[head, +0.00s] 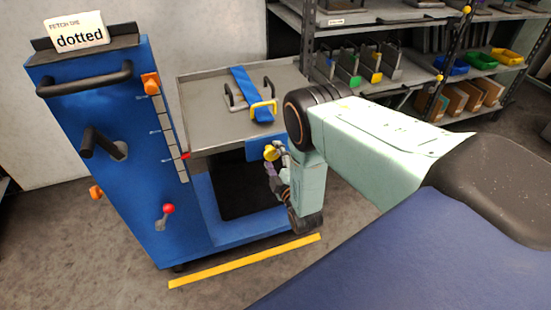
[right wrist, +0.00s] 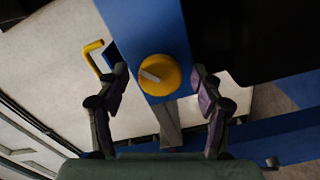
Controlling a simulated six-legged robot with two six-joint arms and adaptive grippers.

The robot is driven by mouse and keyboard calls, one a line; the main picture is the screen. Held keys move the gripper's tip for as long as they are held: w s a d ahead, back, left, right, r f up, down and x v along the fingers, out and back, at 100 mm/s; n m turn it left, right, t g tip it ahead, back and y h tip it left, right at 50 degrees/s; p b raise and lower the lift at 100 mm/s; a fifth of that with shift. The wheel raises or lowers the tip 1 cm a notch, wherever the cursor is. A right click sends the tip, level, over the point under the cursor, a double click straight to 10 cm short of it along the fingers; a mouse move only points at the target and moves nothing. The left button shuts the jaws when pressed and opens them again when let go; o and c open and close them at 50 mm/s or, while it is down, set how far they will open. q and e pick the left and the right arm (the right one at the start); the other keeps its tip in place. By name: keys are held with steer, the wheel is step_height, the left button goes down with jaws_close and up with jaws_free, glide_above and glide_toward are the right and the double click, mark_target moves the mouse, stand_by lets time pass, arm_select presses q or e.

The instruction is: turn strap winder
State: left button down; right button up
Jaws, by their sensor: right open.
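The strap winder is a round yellow knob (right wrist: 160,75) with a pale mark on a blue plate. In the head view the knob (head: 271,153) sits at the tray's front edge, below the blue strap (head: 245,85). The strap runs across the grey tray (head: 210,130), over a grey die frame with dark handles and a yellow handle (head: 263,106). My right gripper (right wrist: 160,85) is open, one finger on each side of the knob. No finger clearly touches it. In the head view the right gripper (head: 278,168) is partly hidden by its own wrist. My left gripper is out of view.
The blue cart (head: 120,150) stands at left with a black push bar, crank handle and red-knobbed lever (head: 168,209). Its sign (head: 80,35) reads "FETCH DIE dotted". A yellow floor line (head: 245,260) lies in front. Shelves (head: 390,60) with dies and bins stand behind.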

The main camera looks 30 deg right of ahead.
steer(key=v, duration=1.2)
steer(key=w+d+m+b, duration=0.1)
steer(key=w+m+b, duration=0.1)
steer(key=w+m, duration=0.2)
steer(key=w+m+b, duration=0.2)
steer(key=w+m, duration=0.2)
steer(key=m, duration=0.1)
steer(key=w+d+m+b, duration=0.1)
steer(key=w+m+b, duration=0.1)
steer(key=w+m, duration=0.2)
steer(key=shift+d+f+m, duration=0.1)
steer(key=shift+d+m, duration=0.2)
steer(key=shift+m, duration=0.3)
steer(key=shift+w+d+b, duration=0.15)
steer(key=shift+w+b, duration=0.2)
steer(key=shift+w, duration=0.3)
steer(key=shift+c, duration=0.4)
steer(key=c, duration=1.1)
